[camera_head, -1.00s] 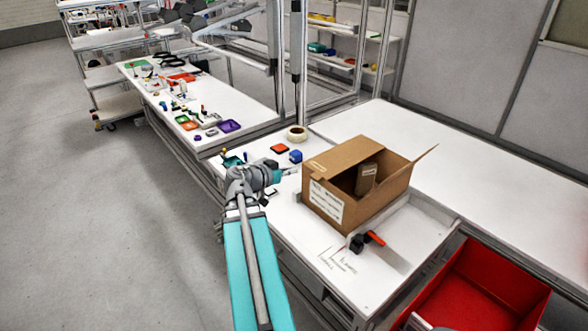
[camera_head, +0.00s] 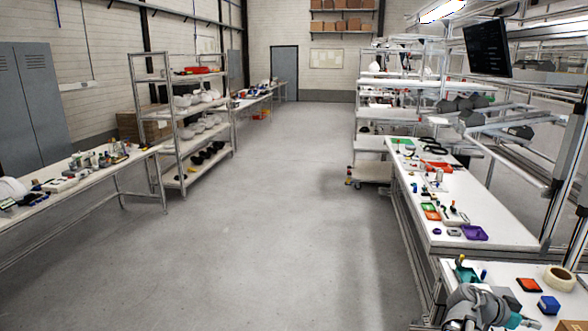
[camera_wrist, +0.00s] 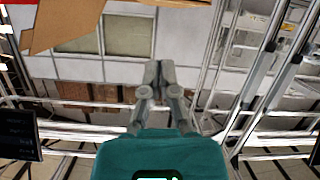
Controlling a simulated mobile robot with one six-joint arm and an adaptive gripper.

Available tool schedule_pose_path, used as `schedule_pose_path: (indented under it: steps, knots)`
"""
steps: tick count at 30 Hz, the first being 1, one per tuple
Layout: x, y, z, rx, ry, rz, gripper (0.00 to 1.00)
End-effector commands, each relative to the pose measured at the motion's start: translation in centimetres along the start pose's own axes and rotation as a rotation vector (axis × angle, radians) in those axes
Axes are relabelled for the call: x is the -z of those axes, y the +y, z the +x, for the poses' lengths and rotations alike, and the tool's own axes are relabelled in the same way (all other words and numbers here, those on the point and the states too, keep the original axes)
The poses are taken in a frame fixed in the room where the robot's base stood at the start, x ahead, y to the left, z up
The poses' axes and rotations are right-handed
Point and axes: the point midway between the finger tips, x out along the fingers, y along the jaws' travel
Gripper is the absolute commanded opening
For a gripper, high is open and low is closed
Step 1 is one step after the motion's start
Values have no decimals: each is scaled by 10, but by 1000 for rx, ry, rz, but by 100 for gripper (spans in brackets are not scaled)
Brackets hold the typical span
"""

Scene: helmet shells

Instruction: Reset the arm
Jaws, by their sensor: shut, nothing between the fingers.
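My gripper (camera_wrist: 158,78) shows in the wrist view with its two grey fingers together and nothing between them. Behind them is open air, with a wall, windows and metal frames further off. In the head view only part of my arm (camera_head: 474,308) shows at the bottom right, beside the near white bench (camera_head: 506,270). The gripper's fingers are not clearly visible there.
The near bench holds a tape roll (camera_head: 559,278), a blue block (camera_head: 548,304) and a red-orange item (camera_head: 528,285). A brown cardboard piece (camera_wrist: 65,22) shows in the wrist view. A shelf rack (camera_head: 180,125) stands left. The grey floor (camera_head: 270,230) between is clear.

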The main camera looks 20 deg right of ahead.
Motion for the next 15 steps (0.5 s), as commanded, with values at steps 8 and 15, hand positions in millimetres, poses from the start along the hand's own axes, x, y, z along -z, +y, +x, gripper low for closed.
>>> schedule_pose_path:
  steps: [8, 15]
  knots:
    - [-44, -41, -63, 127, -145, -168, 0]
    - [-90, -70, -130, 268, -277, -360, 0]
